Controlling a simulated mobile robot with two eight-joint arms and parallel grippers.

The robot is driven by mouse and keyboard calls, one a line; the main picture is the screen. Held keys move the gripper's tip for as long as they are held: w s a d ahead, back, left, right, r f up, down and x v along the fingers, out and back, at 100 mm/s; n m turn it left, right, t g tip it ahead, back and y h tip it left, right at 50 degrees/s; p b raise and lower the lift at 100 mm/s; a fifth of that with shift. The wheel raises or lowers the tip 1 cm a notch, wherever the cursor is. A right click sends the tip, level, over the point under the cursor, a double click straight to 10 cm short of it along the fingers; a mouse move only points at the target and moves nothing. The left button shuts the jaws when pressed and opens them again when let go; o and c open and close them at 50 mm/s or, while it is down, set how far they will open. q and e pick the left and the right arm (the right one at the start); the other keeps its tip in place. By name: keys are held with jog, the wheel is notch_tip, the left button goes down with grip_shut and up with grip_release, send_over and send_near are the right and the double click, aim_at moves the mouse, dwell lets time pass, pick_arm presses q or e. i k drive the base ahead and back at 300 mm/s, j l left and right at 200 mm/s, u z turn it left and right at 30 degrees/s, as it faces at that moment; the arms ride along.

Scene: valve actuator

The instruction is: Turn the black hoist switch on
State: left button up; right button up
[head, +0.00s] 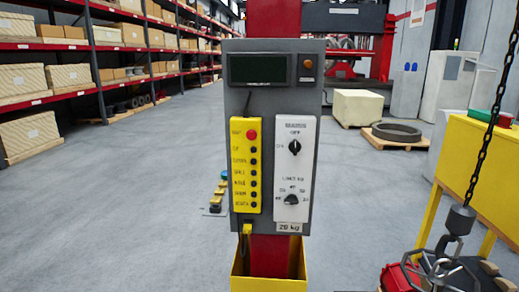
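The black hoist switch (294,147) is the upper rotary knob on a white panel (296,172) at the right of a grey control board (270,101). A label that appears to read OFF is above it, and a small label is at its left. The knob looks upright, toward the top label, but it is too small to be certain. A second black knob (291,199), under a label like "Limit kg", sits lower on the same panel. Neither of my grippers shows in the head view.
A yellow pendant (246,180) with a red button (252,134) hangs left of the white panel. A dark display (258,68) is above. A yellow bin (270,284) is below. A chain hook (455,230) hangs at right beside a yellow table (480,160). Floor in front-left is clear.

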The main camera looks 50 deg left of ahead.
aim_at(294, 147)
jog(key=u, duration=1.45)
